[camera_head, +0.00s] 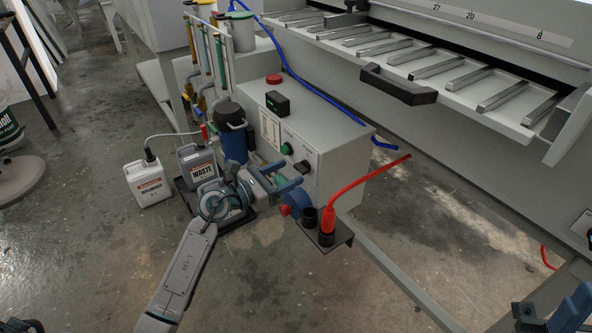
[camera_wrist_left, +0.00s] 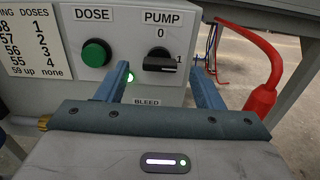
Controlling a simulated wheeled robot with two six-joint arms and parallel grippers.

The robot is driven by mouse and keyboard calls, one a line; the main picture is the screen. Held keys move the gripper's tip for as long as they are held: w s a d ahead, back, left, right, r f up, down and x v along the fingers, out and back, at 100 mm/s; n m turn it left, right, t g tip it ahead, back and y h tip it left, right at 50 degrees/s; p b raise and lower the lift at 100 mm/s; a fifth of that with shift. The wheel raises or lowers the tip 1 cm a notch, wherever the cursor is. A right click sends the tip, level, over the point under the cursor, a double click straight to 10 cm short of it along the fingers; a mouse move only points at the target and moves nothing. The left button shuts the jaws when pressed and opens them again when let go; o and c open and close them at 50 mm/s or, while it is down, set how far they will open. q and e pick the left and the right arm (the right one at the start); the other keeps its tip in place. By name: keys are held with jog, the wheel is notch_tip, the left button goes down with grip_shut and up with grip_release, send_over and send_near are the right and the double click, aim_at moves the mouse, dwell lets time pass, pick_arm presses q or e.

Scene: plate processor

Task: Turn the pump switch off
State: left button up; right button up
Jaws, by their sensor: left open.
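The pump switch (camera_wrist_left: 160,63) is a black rotary knob under the PUMP label on the front of a grey control box (camera_head: 330,135). Its handle lies about level, toward the 1 on the right, with the 0 above it. In the head view the switch (camera_head: 301,167) shows small, just beyond my left gripper (camera_head: 284,180). In the left wrist view my left gripper (camera_wrist_left: 161,72) is open and empty, one blue finger on each side of the knob. I cannot tell whether they touch the panel. My right gripper (camera_head: 560,308) shows only partly at the bottom right corner.
A green DOSE button (camera_wrist_left: 96,53) sits left of the switch. A holder (camera_head: 328,240) with a red-cabled plug (camera_head: 328,218) stands right of my left gripper. WASTE (camera_head: 198,168) and white (camera_head: 148,184) jugs stand on the left. The floor in front is open.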

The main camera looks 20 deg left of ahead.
aim_at(298, 169)
pick_arm(q)
jog(key=shift+x, duration=1.8)
jog(key=c, duration=1)
